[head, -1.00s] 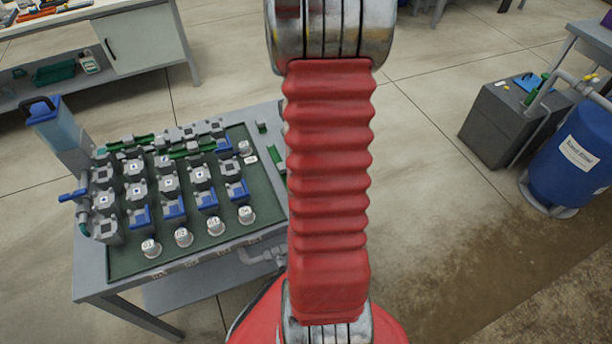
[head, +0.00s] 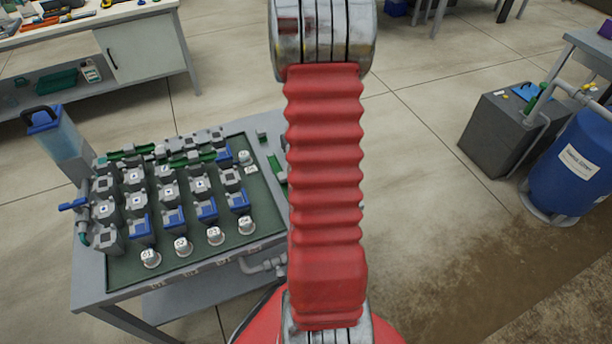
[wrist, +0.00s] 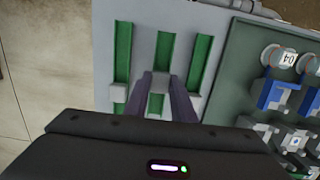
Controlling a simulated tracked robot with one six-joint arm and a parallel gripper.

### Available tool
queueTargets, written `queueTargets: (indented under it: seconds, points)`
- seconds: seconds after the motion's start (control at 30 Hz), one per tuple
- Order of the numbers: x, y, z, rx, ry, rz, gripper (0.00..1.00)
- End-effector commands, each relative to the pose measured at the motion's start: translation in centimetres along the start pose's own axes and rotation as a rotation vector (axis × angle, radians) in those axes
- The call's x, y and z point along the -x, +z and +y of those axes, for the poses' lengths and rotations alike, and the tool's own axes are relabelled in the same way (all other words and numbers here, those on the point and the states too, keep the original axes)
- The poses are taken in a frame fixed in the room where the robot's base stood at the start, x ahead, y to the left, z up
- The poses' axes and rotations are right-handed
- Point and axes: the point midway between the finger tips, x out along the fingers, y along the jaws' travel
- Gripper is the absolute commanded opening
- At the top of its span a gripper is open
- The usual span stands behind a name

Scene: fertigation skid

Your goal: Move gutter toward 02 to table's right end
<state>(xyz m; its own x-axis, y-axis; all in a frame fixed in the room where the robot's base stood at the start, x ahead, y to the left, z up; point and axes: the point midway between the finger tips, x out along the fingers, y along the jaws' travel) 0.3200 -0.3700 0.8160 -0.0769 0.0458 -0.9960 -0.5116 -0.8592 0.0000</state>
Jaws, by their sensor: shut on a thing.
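In the wrist view my gripper (wrist: 163,80) has its two dark fingers on either side of a green gutter (wrist: 160,45), the middle one of three on the grey table's right end. It is shut on this gutter, which appears to lie on or close above the tabletop. A second gutter (wrist: 122,55) lies to its left and a third gutter (wrist: 197,55) to its right, both parallel to it. No label shows which gutter is which. In the head view my arm hides the gripper and most of this table (head: 88,283) end.
A green board (head: 125,268) with grey and blue blocks and several white-capped cups fills most of the table. More green gutter pieces (head: 192,158) lie among the blocks. A blue clear-sided container (head: 60,140) stands at the back left. A blue drum (head: 572,165) stands far right.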

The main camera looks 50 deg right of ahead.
Motion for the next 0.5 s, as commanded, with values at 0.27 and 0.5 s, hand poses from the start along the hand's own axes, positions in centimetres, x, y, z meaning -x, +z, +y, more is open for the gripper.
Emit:
queueTargets:
  seconds: [0.27, 0.5]
  points:
    - [-1.9, -0.2, 0.0, 0.001, 0.000, 0.001, 0.00]
    - [-2.0, -0.2, 0.0, 0.001, 0.000, 0.000, 0.00]
